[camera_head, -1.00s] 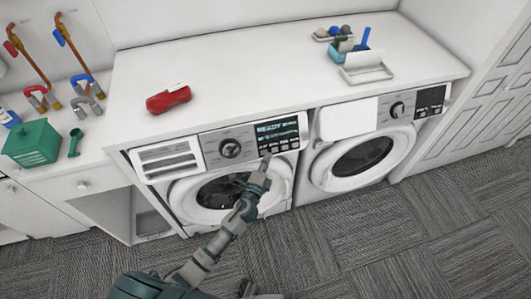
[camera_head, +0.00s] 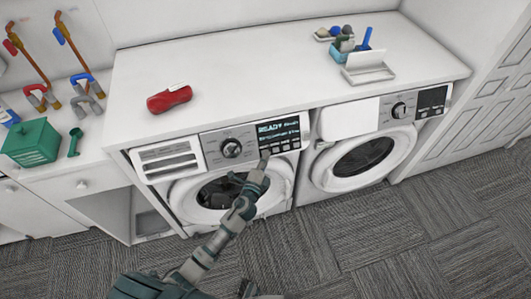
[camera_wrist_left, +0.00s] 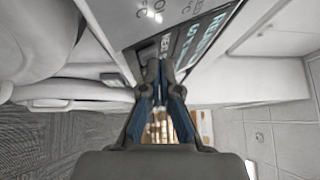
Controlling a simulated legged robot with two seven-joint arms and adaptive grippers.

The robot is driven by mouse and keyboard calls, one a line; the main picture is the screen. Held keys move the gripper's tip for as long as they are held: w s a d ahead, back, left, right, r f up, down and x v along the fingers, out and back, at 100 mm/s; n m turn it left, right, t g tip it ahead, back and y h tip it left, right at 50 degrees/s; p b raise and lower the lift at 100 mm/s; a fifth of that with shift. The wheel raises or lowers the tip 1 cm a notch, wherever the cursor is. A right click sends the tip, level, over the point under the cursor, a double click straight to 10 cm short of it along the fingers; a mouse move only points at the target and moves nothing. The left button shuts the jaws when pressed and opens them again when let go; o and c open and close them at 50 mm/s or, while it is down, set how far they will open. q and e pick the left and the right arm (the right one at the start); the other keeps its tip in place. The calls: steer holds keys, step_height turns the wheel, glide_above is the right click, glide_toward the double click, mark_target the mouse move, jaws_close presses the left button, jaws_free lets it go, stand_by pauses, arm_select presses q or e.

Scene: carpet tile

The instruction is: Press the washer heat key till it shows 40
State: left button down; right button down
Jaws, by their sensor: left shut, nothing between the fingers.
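The washer (camera_head: 215,141) is the left of two front-loading machines, with a round dial (camera_head: 232,148) and a dark display panel (camera_head: 279,130) lit with "READY" and smaller lines too small to read. A row of small keys (camera_head: 282,146) runs along the panel's lower edge. My left gripper (camera_head: 263,158) is shut and empty, its tips at the left end of this row. In the left wrist view its fingertips (camera_wrist_left: 160,76) are close against the dark panel (camera_wrist_left: 176,32); they hide the key there, and I cannot tell whether they touch it. My right gripper is not in view.
A second machine (camera_head: 420,115) stands to the right. On the white countertop (camera_head: 240,75) lie a red object (camera_head: 169,99) and a small tray (camera_head: 367,73). A green box (camera_head: 32,143) sits at the left. Carpet in front is clear.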

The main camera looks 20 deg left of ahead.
arm_select(q)
steer(key=shift+w+a+f, duration=0.1)
steer(key=shift+a, duration=0.1)
steer(key=shift+d, duration=0.3)
steer(key=shift+s+d+r, duration=0.35)
steer(key=shift+s, duration=0.15)
steer(key=shift+p, duration=0.3)
steer(key=s, duration=0.1)
steer(key=s+d+r+p, duration=0.2)
steer(key=shift+s+d+r, duration=0.15)
steer(key=shift+s+d, duration=0.1)
steer(key=shift+s, duration=0.1)
stand_by(1.3)
